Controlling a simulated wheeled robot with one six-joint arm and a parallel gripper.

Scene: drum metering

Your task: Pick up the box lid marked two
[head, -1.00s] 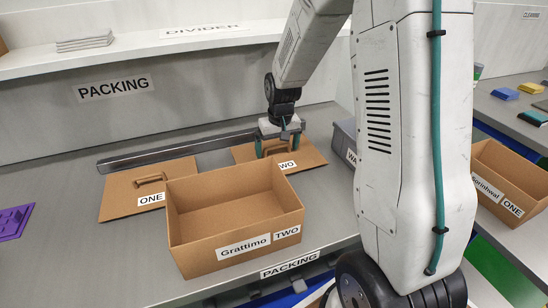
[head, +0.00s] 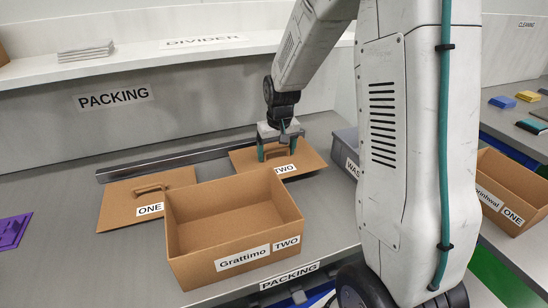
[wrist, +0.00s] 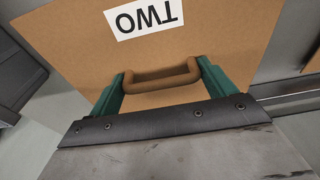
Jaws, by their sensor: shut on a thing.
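The box lid marked TWO (head: 310,160) is a flat brown board with a handle, behind the open box. In the wrist view, the lid (wrist: 220,40) fills much of the picture, with its TWO label upside down. My gripper (head: 277,155) is shut on the lid's brown handle; its green fingers (wrist: 162,80) sit at the handle's two ends. The lid seems to be just above the counter, roughly level. Its near left corner is hidden behind the box.
An open box marked Grattimo TWO (head: 216,263) stands in front. A lid marked ONE (head: 118,208) lies to the left. A metal rail (head: 185,159) runs behind the lids. A grey bin (head: 347,145) is close on the right. A shelf (head: 130,59) is above.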

